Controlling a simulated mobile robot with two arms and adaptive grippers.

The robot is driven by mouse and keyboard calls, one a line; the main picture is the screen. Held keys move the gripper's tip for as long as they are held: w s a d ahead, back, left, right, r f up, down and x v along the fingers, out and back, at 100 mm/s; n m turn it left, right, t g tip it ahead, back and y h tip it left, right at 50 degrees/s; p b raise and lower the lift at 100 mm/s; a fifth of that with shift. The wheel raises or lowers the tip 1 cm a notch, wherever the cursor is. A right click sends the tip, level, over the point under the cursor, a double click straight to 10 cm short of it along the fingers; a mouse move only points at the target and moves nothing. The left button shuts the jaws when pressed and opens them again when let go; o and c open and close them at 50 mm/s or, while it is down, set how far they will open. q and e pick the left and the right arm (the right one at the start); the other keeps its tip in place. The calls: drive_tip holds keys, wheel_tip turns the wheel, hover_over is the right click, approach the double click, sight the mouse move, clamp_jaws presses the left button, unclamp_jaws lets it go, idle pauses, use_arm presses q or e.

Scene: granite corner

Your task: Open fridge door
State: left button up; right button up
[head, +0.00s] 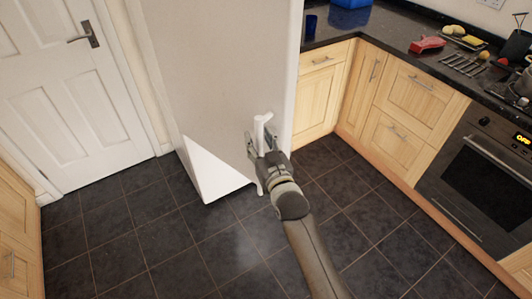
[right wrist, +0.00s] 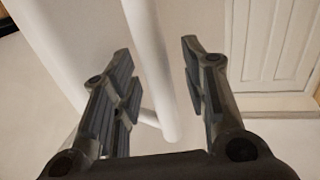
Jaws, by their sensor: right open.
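The tall pale fridge (head: 215,70) stands in the middle of the head view. No gap along its door shows clearly, so I cannot tell whether it is fully shut. Its white upright handle (head: 260,128) is near the right edge of the front, partly hidden by my right gripper (head: 262,143). In the right wrist view the handle bar (right wrist: 150,65) runs between the two open fingers of the gripper (right wrist: 160,85), with a gap at the right finger. Whether it touches the left finger is unclear. My left gripper is not in view.
Wooden cabinets (head: 320,95) and a dark countertop (head: 385,40) with several items stand right of the fridge, then an oven (head: 485,180). A white door (head: 60,90) is at the left. The dark tiled floor (head: 160,240) in front is clear.

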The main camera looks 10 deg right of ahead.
drive_tip(key=v, duration=1.1)
drive_tip(key=shift+s, duration=0.2)
